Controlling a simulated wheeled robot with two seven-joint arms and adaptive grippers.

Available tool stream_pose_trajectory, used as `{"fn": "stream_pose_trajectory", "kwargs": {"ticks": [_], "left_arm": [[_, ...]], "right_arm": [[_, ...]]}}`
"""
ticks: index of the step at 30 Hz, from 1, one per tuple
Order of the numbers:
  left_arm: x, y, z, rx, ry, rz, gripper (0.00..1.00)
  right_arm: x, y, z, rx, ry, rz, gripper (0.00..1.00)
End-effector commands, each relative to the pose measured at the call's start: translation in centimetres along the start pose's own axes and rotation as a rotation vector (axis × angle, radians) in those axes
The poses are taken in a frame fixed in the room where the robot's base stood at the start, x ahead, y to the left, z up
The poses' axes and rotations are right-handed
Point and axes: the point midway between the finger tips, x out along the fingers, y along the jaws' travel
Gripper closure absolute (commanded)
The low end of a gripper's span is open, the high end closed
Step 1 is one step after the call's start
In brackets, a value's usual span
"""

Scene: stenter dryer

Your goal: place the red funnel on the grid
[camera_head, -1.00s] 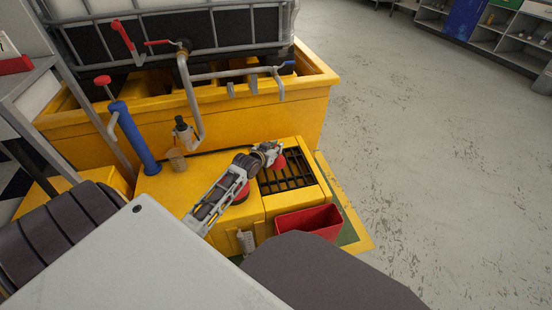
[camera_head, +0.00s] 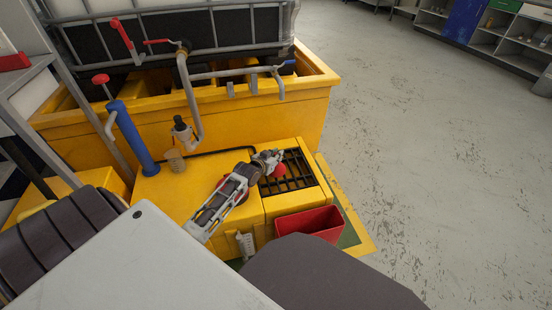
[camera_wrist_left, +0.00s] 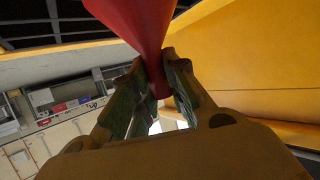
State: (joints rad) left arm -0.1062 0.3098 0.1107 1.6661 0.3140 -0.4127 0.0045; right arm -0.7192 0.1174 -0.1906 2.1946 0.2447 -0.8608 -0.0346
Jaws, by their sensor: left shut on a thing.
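The red funnel (camera_head: 279,171) is in my left gripper (camera_head: 272,160), over the left part of the black grid (camera_head: 298,172) in the yellow unit. In the left wrist view the funnel (camera_wrist_left: 135,30) fills the top middle, and its narrow part sits between the two fingers of the gripper (camera_wrist_left: 165,85). The gripper is shut on it. I cannot tell whether the funnel touches the grid bars. My right gripper is not in view.
A red open bin (camera_head: 310,222) hangs at the front of the yellow unit. A beige cup (camera_head: 174,160), a blue cylinder (camera_head: 134,138) and pipes with a valve (camera_head: 190,90) stand to the left. Grey floor (camera_head: 420,160) is clear on the right.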

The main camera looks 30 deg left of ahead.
Motion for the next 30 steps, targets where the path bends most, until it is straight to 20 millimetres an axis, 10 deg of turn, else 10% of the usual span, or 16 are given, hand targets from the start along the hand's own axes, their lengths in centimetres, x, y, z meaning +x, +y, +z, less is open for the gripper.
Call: {"fn": "stream_pose_trajectory", "kwargs": {"ticks": [17,18,23,30], "left_arm": [[0.21,-0.01,0.41,0.000,0.002,0.000,1.00],[0.23,-0.02,0.46,0.000,0.002,0.000,0.83],[0.22,-0.02,0.45,0.000,0.002,0.000,0.63],[0.21,-0.02,0.45,0.000,0.001,0.000,0.63]], "right_arm": [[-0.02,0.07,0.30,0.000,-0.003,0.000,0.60],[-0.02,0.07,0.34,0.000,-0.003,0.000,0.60],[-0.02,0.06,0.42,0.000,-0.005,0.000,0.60],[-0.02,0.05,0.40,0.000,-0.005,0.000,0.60]]}}
